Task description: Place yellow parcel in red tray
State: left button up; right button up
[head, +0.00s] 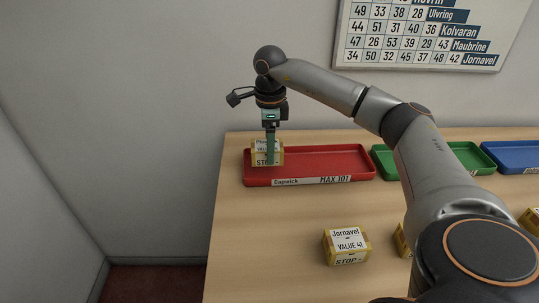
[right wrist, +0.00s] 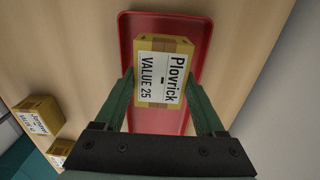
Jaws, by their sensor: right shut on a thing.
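A yellow parcel labelled "Plovrick VALUE 25" shows in the right wrist view (right wrist: 163,72). My right gripper (right wrist: 163,95) is shut on it, one finger on each side. In the head view the same parcel (head: 259,158) is at the left end of the red tray (head: 320,160), partly behind the right gripper (head: 271,160). The red tray is labelled "Gopwick MAX 101". I cannot tell whether the parcel touches the tray floor. My left gripper is not in view.
More yellow parcels are partly hidden behind my right arm. A green tray (head: 471,153) and a blue tray (head: 515,155) stand to the right. A number chart (head: 420,38) hangs on the wall.

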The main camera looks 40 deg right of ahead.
jog(key=shift+w+f, duration=0.2)
jog(key=shift+f, duration=1.55)
jog(key=o, duration=1.5)
jog(key=shift+f, duration=0.15)
notch_tip(320, 180, up, 12)
jog(key=shift+r+p, duration=0.2)
jog(key=shift+p, duration=0.15)
